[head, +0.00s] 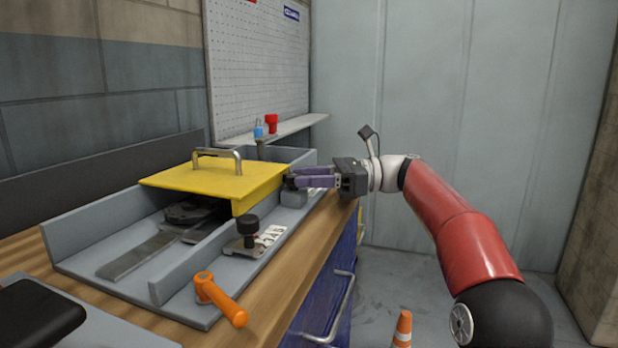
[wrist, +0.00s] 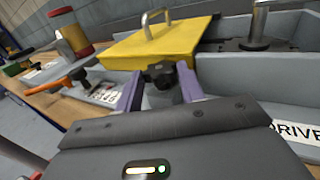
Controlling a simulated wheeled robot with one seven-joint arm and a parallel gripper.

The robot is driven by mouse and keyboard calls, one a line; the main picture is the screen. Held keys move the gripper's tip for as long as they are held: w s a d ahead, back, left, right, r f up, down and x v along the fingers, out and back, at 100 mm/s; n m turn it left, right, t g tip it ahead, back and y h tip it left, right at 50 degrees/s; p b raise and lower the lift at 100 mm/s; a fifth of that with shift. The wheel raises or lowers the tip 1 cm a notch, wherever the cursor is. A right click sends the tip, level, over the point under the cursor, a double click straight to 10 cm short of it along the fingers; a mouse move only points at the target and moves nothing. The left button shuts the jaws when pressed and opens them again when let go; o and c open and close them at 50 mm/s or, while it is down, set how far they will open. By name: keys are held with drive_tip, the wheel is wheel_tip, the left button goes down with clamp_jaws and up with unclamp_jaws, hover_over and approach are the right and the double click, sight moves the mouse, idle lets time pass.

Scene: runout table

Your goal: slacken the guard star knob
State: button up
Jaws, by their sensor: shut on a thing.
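The black guard star knob (wrist: 160,75) sits between the two purple fingers of my gripper (wrist: 160,88) in the wrist view, on a grey block beside the yellow guard (wrist: 160,42). In the head view my gripper (head: 290,181) reaches in from the right, level with the guard's right edge. It is shut on the knob. The fingers mostly hide the knob there; the grey block (head: 293,198) shows just below. The yellow guard (head: 215,183) lies over the grey trough with its metal handle (head: 218,155) on top. I cannot tell how far the knob is turned.
A second black knob (head: 247,225) stands on a plate nearer the front of the trough. An orange lever (head: 218,297) lies at the front edge. Red and blue items (head: 268,124) stand on the back shelf. An orange cone (head: 403,328) stands on the floor.

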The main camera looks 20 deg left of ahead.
drive_tip(key=shift+r, duration=0.1)
drive_tip(key=o, duration=0.7)
drive_tip(key=v, duration=0.8)
